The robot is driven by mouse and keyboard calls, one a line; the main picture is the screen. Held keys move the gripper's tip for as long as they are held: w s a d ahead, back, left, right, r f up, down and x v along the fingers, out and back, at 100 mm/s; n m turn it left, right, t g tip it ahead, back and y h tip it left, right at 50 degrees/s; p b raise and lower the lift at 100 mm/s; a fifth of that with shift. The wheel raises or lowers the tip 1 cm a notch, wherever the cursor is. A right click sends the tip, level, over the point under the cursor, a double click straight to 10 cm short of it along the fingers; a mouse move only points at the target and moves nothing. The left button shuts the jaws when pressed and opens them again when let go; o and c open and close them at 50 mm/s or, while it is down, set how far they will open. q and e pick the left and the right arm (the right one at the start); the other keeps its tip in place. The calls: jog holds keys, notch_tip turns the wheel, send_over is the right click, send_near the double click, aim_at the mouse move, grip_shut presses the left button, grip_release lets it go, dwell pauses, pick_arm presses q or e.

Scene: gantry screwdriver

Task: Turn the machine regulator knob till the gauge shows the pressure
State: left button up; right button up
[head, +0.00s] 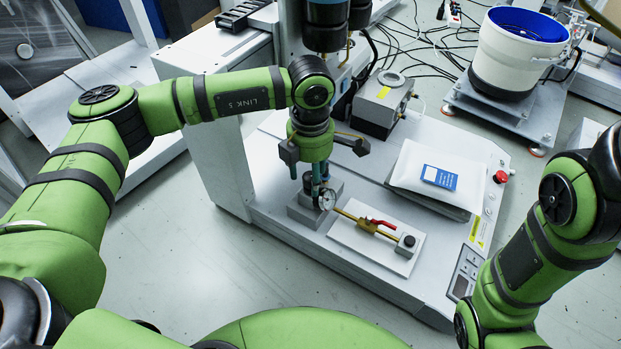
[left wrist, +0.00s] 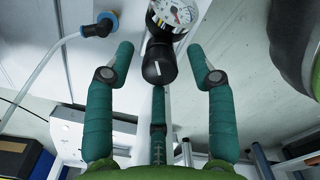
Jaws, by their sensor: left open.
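The regulator's black knob (left wrist: 158,66) with a white mark line shows in the left wrist view. The round white pressure gauge (left wrist: 176,14) is just beyond it, cut by the top edge; I cannot read its needle surely. In the head view the gauge (head: 326,199) sits at the machine's front. My left gripper (head: 314,184) points down just above and beside it. In the left wrist view the teal fingers of the left gripper (left wrist: 160,58) are apart, one on each side of the knob, with visible gaps. The knob is hidden in the head view. My right gripper is out of view.
A white plate (head: 345,237) carries a brass valve with a red handle (head: 378,223). A white bag with a blue label (head: 439,177) lies behind it, with a red button (head: 500,177) to its right. A blue fitting (left wrist: 97,28) with a clear hose is left of the fingers.

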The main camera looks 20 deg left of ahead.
pick_arm(q)
grip_shut()
dwell(0.3)
